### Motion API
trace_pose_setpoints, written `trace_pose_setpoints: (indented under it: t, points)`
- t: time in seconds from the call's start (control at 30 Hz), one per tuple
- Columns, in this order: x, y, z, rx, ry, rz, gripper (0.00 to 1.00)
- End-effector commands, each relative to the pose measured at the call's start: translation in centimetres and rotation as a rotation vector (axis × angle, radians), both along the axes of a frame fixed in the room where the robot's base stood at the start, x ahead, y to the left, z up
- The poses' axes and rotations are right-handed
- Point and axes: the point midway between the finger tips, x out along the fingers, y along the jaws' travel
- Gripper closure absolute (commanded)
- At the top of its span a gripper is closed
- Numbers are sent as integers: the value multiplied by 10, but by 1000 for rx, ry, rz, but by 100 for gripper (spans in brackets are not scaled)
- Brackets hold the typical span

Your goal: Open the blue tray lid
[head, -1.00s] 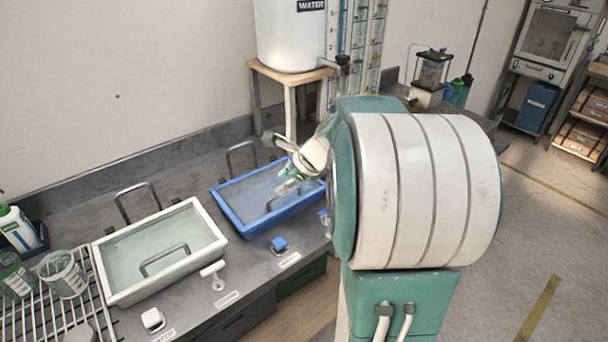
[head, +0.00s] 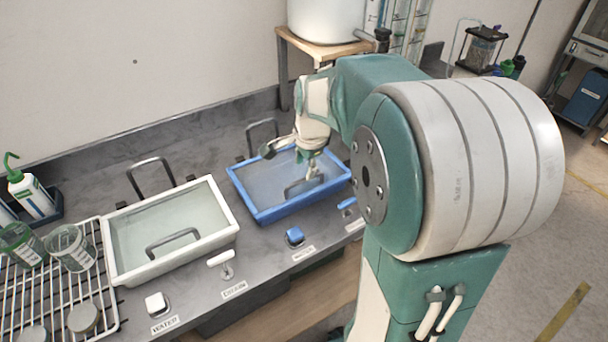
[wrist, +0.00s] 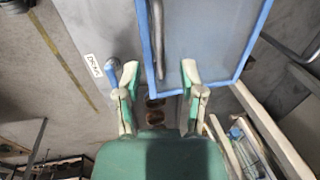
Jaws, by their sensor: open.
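The blue tray (head: 262,212) sits on the dark counter with its translucent grey lid (head: 262,184) lying flat and closed. A dark loop handle (head: 290,190) stands on the lid, partly hidden by my gripper (head: 310,172). My gripper is open over the right part of the tray. In the wrist view my gripper (wrist: 159,70) has its fingertips spread, with the blue rim and the handle (wrist: 157,40) lying between and just beyond them. I cannot tell whether a finger touches the handle. The lid also shows in the wrist view (wrist: 200,40).
A white tray (head: 112,245) with its own handle stands to the left. Blue (head: 295,236) and white levers (head: 220,258) line the counter's front. A wire rack (head: 60,300) with cups is at far left. A wooden stand (head: 325,50) bearing a white tank is behind the blue tray.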

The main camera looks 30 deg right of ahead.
Motion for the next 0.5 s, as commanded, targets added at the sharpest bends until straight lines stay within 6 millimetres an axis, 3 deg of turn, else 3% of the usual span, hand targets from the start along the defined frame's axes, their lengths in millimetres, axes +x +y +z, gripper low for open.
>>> trace_pose_setpoints:
  t: [0.2, 0.5]
  points:
    - [6, -1, -33, 3, 2, -1, 49]
    - [8, 0, -43, 0, -1, -2, 49]
